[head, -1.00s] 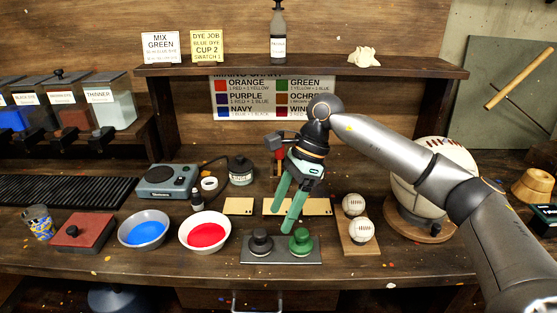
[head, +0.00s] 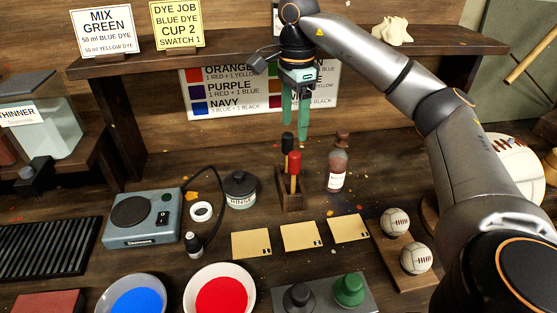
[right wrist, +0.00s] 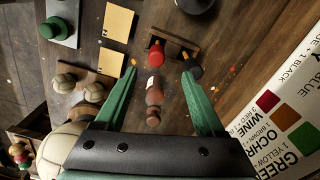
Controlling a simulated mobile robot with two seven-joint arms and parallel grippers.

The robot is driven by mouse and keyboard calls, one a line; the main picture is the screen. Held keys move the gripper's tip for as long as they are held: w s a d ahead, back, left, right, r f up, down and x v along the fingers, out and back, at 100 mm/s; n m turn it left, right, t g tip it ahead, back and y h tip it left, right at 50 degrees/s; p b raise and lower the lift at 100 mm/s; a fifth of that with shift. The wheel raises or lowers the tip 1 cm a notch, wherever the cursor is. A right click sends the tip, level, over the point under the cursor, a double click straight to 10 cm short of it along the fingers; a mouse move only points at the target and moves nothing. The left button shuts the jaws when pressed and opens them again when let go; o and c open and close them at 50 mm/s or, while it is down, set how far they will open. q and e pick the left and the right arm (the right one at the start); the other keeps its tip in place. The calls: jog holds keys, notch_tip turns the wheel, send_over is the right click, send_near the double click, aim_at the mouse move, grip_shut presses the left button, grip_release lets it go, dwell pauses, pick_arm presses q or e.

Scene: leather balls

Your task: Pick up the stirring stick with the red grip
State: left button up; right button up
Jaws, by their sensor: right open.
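The stirring stick with the red grip (head: 295,163) stands upright in a small wooden holder (head: 291,201), beside a stick with a black grip (head: 288,142). My right gripper (head: 296,136) is open and empty, its fingers pointing down above the holder. In the right wrist view, the red grip (right wrist: 157,51) shows beyond the gap between the open fingers (right wrist: 160,73), nearer the left finger. The black grip (right wrist: 191,64) shows near the right fingertip. I see no contact between the fingers and the red grip. My left gripper is not in view.
A brown bottle (head: 337,165) stands close right of the holder; a dark jar (head: 240,190) stands to its left. Cards (head: 302,236) lie in front. A shelf (head: 230,47) and colour chart (head: 225,92) are behind. Bowls of red (head: 222,295) and blue dye stand at the front.

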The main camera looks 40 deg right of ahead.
aim_at(295, 166)
jog(key=f, duration=1.2)
jog(key=shift+s+f, duration=0.2)
jog(key=shift+s, duration=0.15)
grip_shut()
